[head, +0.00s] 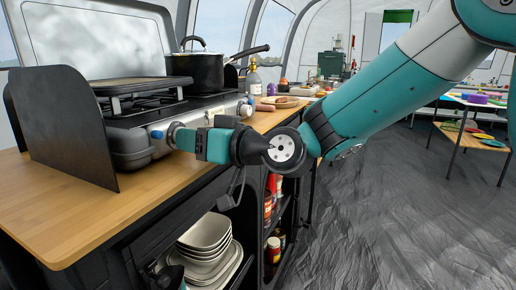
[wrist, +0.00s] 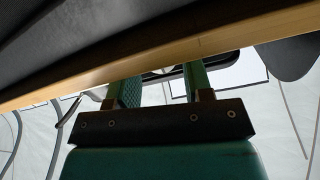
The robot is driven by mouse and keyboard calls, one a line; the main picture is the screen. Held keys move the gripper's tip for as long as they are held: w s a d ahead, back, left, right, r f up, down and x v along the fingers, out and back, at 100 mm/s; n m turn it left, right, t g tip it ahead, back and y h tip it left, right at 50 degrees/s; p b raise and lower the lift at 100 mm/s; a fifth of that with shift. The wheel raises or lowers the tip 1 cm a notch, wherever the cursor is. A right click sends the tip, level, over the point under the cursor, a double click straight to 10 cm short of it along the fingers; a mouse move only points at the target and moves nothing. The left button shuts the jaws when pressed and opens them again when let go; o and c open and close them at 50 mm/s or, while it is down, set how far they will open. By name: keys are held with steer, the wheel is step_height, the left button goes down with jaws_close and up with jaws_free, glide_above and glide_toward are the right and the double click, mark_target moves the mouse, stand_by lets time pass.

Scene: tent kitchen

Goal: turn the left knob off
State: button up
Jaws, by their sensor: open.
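The camp stove (head: 128,145) stands on the wooden counter, and its front panel faces my arm. The left knob (head: 173,132) is a round grey knob on this panel, partly hidden by my gripper, with a small blue spot to its left. My gripper (head: 180,137) is at the left knob, its fingers pointing at the panel; I cannot tell whether they touch it. The wrist view shows the two green fingers of my gripper (wrist: 163,85) apart, with nothing clearly held between them. The knob's angle cannot be made out. The right knob (head: 245,109) sits farther along the panel.
A black pot (head: 195,72) and a pan with a long handle stand on the stove. A dark side shield (head: 62,125) rises at its left. The wooden counter edge (wrist: 150,70) runs close to my fingers. Stacked plates (head: 206,240) sit on the shelf below.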

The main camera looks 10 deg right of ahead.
steer(key=b+v, duration=0.2)
steer(key=v, duration=1.3)
steer(key=shift+s+d, duration=0.2)
steer(key=shift+f, duration=0.1)
steer(key=s+a+f+n+g+h, duration=0.1)
steer(key=s+a+f+n+g, duration=0.1)
steer(key=s+a+f+g, duration=0.25)
steer(key=s+d+f+m+g+h, duration=0.1)
steer(key=s+d+f+g+h, duration=0.25)
steer(key=s+f, duration=0.2)
steer(key=s+d+f+m+g+h, duration=0.1)
steer(key=s+d+f+g+h, duration=0.25)
steer(key=s+h, duration=0.2)
step_height(320, 180, up, 33)
steer(key=s+p, duration=0.1)
steer(key=p, duration=3.2)
steer(key=shift+a+y, duration=0.2)
steer(key=shift+y, duration=0.2)
steer(key=shift+r, duration=0.1)
